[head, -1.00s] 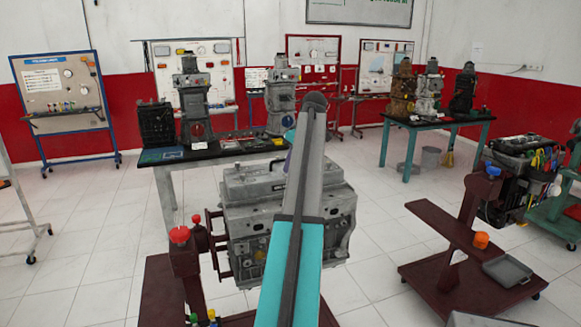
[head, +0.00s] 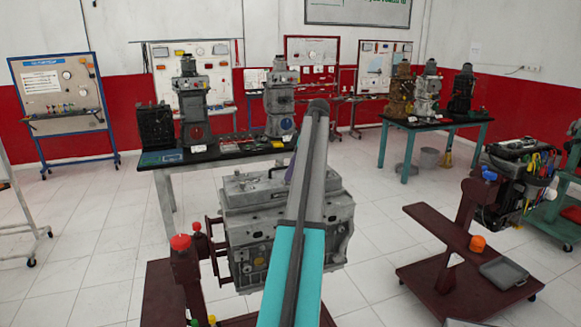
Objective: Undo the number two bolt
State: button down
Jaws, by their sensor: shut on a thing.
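A grey engine block (head: 248,222) sits on a dark red stand (head: 186,270) in the middle of the head view. My grey and teal arm rises in front of it and covers part of its right half. Single bolts on the engine are too small to tell apart, and I cannot make out which is number two. My gripper is not visible; the arm hides whatever is behind its far end. A small purple patch shows beside the arm above the engine, and I cannot tell what it is.
A black-topped bench (head: 228,150) with two engine models stands behind the engine. A second bench (head: 436,121) holds several engines at the back right. A dark red stand (head: 455,270) with an engine is at right. White tiled floor lies open between them.

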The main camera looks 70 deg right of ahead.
jog(key=shift+r+n+y+p, duration=0.25)
jog(key=shift+n+p, duration=0.35)
jog(key=shift+p, duration=0.8)
jog(key=shift+d+f+n+p, duration=0.1)
jog(key=shift+f+n+p, duration=0.2)
jog(key=shift+p, duration=0.25)
jog(key=c, duration=1.7)
grip_release()
jog(key=shift+w+r, duration=0.15)
jog(key=shift+w, duration=0.1)
